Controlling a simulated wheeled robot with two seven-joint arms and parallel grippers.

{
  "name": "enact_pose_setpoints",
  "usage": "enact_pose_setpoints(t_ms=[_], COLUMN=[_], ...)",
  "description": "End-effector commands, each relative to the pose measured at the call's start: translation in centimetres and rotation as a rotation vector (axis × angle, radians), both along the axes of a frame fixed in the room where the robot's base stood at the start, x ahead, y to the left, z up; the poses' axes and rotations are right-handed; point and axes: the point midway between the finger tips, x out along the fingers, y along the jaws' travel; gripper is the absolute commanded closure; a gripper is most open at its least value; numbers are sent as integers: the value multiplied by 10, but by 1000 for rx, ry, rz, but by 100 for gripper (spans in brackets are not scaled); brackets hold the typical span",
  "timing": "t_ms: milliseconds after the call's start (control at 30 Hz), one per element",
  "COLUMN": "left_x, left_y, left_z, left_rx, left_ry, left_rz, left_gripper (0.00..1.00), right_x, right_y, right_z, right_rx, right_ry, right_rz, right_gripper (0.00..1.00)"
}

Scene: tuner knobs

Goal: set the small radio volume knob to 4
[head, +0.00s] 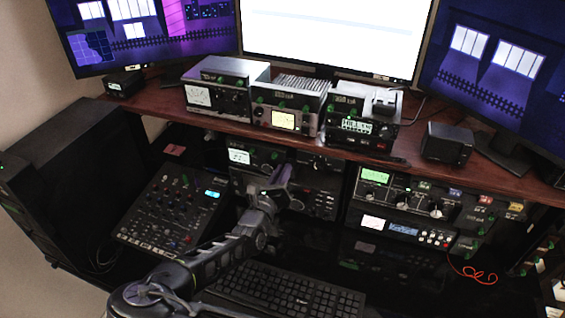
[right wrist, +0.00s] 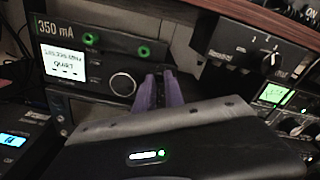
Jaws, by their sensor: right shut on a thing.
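The small radio with a lit white display (head: 239,156) sits under the wooden shelf in the head view. In the right wrist view its display (right wrist: 65,63) is at the left, with a round silver-rimmed knob (right wrist: 122,84) beside it. My right gripper (head: 283,174) is at the right part of this radio's front. In the right wrist view its purple fingers (right wrist: 161,88) are close together against the panel, just right of the silver-rimmed knob. They are shut on a small knob that they and my gripper body hide. Its setting cannot be read. My left gripper is not in view.
A black panel with a pointer knob (right wrist: 270,63) and number marks is to the right. Above is the wooden shelf (head: 225,122) carrying several radios. A mixer (head: 172,207) stands left, a keyboard (head: 290,292) lies in front, and a larger rack (head: 405,205) stands right.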

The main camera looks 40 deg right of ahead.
Motion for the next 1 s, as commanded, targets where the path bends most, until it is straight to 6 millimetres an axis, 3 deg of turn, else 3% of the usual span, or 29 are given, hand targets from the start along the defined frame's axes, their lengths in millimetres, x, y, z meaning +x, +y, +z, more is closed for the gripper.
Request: enact_pose_setpoints(t_ms=[100, 533, 1000], left_x=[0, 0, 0], left_y=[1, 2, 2], left_z=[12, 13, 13], left_rx=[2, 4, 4], left_ry=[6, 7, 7], left_rz=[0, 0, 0], left_gripper=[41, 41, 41], right_x=[0, 1, 1], right_y=[-1, 0, 0], right_z=[3, 0, 0], right_rx=[64, 271, 356], right_ry=[-91, -396, -518], right_rz=[-2, -1, 1], right_gripper=[100, 100, 100])
